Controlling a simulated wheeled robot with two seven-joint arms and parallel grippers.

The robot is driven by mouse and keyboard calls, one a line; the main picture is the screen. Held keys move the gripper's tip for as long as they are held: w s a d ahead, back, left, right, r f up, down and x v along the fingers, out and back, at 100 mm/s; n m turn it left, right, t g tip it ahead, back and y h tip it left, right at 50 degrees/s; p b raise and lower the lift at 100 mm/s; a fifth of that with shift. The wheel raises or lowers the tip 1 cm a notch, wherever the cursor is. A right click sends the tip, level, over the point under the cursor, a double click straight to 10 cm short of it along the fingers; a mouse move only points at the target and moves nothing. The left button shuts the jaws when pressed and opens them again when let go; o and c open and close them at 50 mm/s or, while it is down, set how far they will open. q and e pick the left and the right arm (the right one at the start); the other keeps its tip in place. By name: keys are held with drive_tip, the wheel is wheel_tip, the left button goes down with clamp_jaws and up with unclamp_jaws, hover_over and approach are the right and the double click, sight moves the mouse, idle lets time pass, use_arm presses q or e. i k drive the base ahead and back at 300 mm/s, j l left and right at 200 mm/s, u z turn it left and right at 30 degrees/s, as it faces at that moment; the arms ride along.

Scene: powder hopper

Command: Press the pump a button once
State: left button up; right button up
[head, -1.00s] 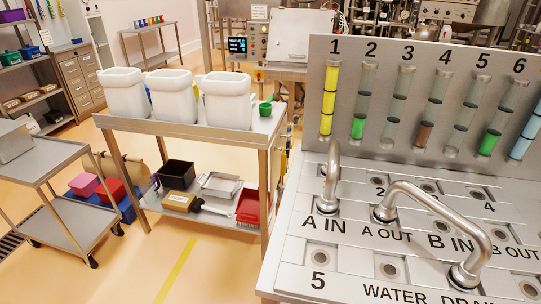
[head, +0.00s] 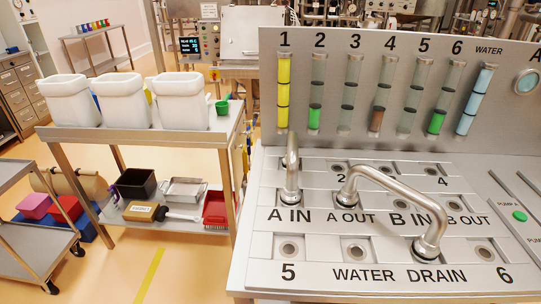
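The label "PUMP A" (head: 506,207) is partly visible on the sloped panel at the right edge. Another pump label below is cut off by the frame edge. The metal panel (head: 262,245) carries ports marked A IN, A OUT, B IN, B OUT, WATER, DRAIN and numbers. One bent steel pipe (head: 291,170) stands at A IN. Another pipe (head: 390,190) arches from near A OUT to near DRAIN. Neither of my grippers shows in the head view.
Behind the panel, a board holds numbered tubes with yellow, green, brown and blue contents, and a round gauge (head: 527,81). To the left, a steel table (head: 140,134) bears white bins (head: 181,100) and a green cup (head: 222,108). A cart (head: 35,245) stands at far left. Floor is free in front.

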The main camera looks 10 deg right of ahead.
sight(520, 215)
drive_tip(key=z, duration=2.15)
